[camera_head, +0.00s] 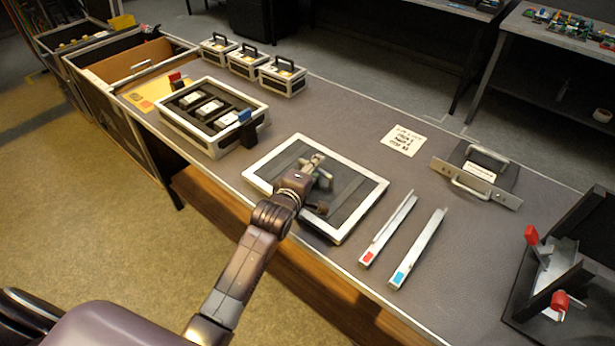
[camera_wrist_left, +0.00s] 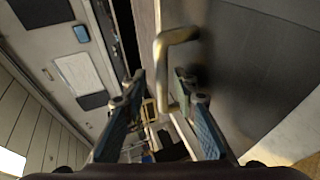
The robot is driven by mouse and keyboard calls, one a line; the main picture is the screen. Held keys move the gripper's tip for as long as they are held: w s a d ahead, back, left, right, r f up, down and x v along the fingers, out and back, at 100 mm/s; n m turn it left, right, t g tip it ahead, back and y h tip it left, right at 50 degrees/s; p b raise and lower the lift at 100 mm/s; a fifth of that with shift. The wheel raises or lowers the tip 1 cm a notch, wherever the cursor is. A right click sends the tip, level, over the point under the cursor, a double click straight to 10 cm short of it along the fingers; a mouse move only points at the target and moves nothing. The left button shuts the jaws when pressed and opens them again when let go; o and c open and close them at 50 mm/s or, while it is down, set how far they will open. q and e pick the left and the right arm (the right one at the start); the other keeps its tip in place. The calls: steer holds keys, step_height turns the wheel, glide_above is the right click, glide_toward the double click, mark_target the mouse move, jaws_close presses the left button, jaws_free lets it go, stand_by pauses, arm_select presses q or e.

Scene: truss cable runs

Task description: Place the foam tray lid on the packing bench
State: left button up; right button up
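The foam tray lid (camera_head: 346,207) is a dark striped panel with a pale rim. It appears to lie flat on the packing bench (camera_head: 300,118), close to its front edge. My left gripper (camera_head: 318,178) is over the middle of the lid and hides part of it. In the left wrist view a metal handle (camera_wrist_left: 162,48) stands out from a dark panel. The left fingers (camera_wrist_left: 158,88) are apart, with the handle near their tips; I cannot tell whether they touch it. The right gripper is not in view.
A foam tray (camera_head: 208,142) with several items stands left of the lid. Two metal rails (camera_head: 388,228) lie close on its right. A handled plate (camera_head: 476,178) and a fixture with red knobs (camera_head: 556,268) are farther right. Some bench around the paper note (camera_head: 403,140) is clear.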

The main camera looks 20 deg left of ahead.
arm_select(q)
steer(key=v, duration=1.1)
steer(key=shift+s+r, duration=0.1)
steer(key=shift+s, duration=0.1)
stand_by(1.5)
